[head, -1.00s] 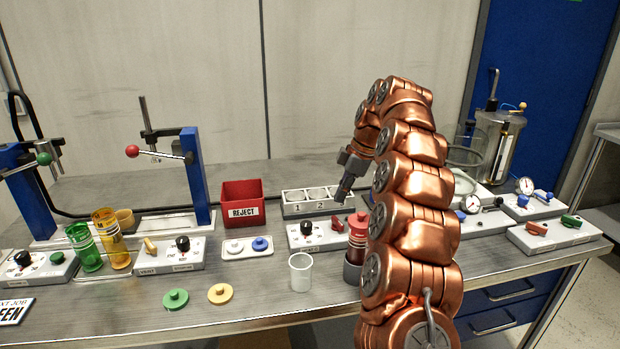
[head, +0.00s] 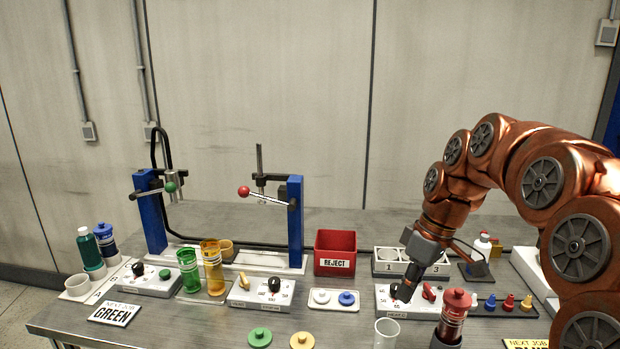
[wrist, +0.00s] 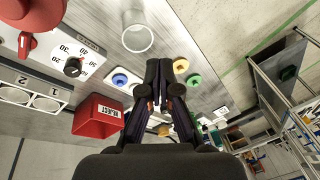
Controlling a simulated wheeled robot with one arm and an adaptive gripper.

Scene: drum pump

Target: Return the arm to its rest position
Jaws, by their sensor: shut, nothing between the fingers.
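My copper-coloured arm (head: 545,180) arches in from the right side of the head view. My gripper (head: 405,291) points down at its end, above or just in front of a white control box with a dark knob and a red handle (head: 429,292). In the wrist view my gripper (wrist: 159,100) is shut and holds nothing. From these views I cannot tell whether the fingertips touch the control box.
A clear cup (head: 387,333) and a red-topped cylinder (head: 455,312) stand close by. A red reject bin (head: 335,253) and a numbered tray (head: 392,262) stand behind. Blue-posted presses (head: 295,222) rise at left. The bench front has loose green and yellow discs (head: 260,337).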

